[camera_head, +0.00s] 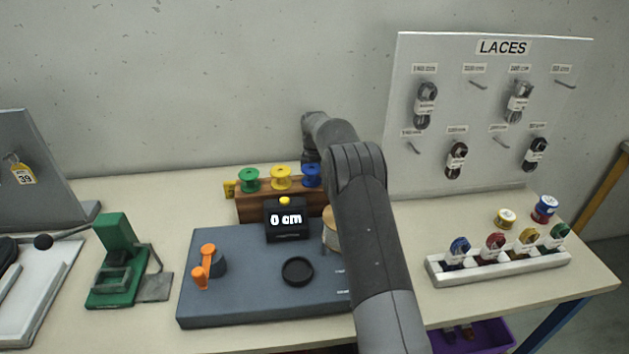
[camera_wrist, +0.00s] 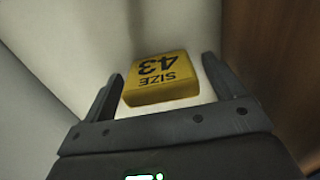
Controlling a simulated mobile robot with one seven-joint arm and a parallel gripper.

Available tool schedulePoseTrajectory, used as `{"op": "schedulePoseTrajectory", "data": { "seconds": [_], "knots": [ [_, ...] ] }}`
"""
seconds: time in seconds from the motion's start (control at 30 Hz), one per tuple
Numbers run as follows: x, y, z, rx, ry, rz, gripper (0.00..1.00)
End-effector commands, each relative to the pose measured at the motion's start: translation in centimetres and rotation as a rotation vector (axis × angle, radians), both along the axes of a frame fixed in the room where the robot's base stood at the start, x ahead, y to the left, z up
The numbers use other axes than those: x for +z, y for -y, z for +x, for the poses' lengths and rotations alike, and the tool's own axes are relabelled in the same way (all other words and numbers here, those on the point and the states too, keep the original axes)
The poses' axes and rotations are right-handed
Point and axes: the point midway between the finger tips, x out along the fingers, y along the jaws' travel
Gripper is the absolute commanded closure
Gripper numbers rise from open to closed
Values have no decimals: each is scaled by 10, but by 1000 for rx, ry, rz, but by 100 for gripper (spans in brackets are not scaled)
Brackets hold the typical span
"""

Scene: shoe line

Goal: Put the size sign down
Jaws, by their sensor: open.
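The size sign (camera_wrist: 160,80) is a yellow block with black "SIZE 43" lettering, upside down in the wrist view. It lies before a pale surface, between the two fingers of my gripper (camera_wrist: 161,68). The fingers are open, with a narrow gap showing on each side of the sign. In the head view my gripper is hidden behind my arm and the spool rack. A small yellow piece (camera_head: 229,188) shows at the left end of that rack; I cannot tell whether it is the same sign.
Brown wood (camera_wrist: 262,50) stands close on the right in the wrist view. The wooden rack (camera_head: 255,208) carries green, yellow and blue spools behind the "0 cm" display (camera_head: 286,220). A lace board (camera_head: 415,170) stands right; a white lace tray (camera_head: 500,268) sits before it.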

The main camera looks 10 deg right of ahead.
Motion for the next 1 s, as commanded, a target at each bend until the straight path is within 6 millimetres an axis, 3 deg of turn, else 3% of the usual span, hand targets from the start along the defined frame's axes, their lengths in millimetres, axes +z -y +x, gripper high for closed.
{"op": "schedulePoseTrajectory", "data": {
  "seconds": [0.27,0.7,1.0],
  "knots": [
    [15,0,1,0,3,0,13],
    [103,1,0,0,3,0,13],
    [135,1,-5,-26,11,-1,13]
  ]
}}
